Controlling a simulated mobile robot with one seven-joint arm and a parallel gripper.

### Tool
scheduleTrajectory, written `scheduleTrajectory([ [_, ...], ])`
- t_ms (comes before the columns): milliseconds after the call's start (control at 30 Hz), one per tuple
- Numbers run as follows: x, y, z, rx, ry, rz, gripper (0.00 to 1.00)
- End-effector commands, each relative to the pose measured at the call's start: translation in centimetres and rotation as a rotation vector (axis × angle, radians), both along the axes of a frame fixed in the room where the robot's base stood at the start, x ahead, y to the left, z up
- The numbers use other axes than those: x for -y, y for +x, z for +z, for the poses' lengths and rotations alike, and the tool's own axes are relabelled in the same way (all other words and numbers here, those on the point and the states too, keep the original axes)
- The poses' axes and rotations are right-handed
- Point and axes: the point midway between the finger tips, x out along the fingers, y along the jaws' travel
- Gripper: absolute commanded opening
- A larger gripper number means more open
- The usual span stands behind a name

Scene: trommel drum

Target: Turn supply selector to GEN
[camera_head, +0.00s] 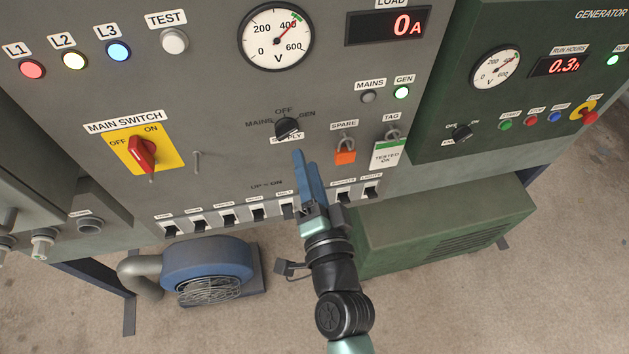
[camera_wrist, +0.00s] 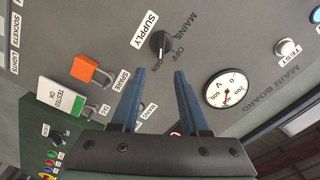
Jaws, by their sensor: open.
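The supply selector is a small black knob (camera_head: 287,128) on the grey main board, with MAINS at its left, OFF above and GEN at its right. It also shows in the wrist view (camera_wrist: 160,44), beyond my fingertips. My gripper (camera_head: 302,166) is just below the knob in the head view, with blue fingers directed at the panel. In the wrist view my gripper (camera_wrist: 158,84) is open and empty, its two fingers apart, and a gap shows between the tips and the knob.
An orange padlock (camera_head: 345,157) and a white-green tag (camera_head: 388,154) hang right of the selector. A row of breakers (camera_head: 228,219) lies below. The red main switch (camera_head: 142,153) is at left.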

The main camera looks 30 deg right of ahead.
Motion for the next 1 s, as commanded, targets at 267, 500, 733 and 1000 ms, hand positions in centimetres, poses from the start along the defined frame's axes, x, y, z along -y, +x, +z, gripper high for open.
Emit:
scheduleTrajectory([
  [267,-1.2,-4.0,-0.3,-0.001,0.000,0.000,0.45],
  [500,-1.5,-5.0,0.0,0.000,0.001,0.000,0.45],
  [733,-1.5,-5.1,0.0,0.000,0.001,0.000,0.45],
  [1000,-1.5,-5.0,0.0,0.000,0.000,0.000,0.45],
])
